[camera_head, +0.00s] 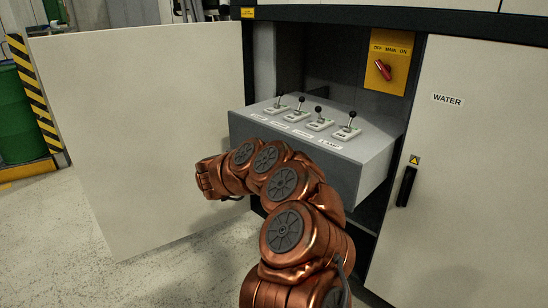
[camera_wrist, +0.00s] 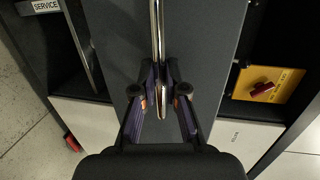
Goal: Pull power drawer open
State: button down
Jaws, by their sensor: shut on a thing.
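The power drawer (camera_head: 355,172) is a grey drawer that stands well out of the cabinet. Several levers with black knobs (camera_head: 319,110) stand on its top panel. In the wrist view its dark front (camera_wrist: 205,30) carries a metal bar handle (camera_wrist: 156,25). My gripper (camera_wrist: 160,92) is shut on this handle, with one finger on each side of the bar. In the head view my copper arm covers part of the drawer front, and the fingers and handle are hidden.
A white cabinet door (camera_head: 150,130) stands swung open at the left. The WATER door (camera_head: 480,170), with a black handle (camera_head: 406,186), is at the right. A red rotary switch (camera_head: 383,70) sits on a yellow plate inside the cabinet. Speckled floor lies clear at the front left.

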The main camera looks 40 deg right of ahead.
jog(key=c, duration=1.2)
grip_release()
jog(key=shift+a, duration=0.1)
jog(key=v, duration=1.1)
jog(key=shift+a, duration=0.4)
jog(key=shift+r, duration=0.15)
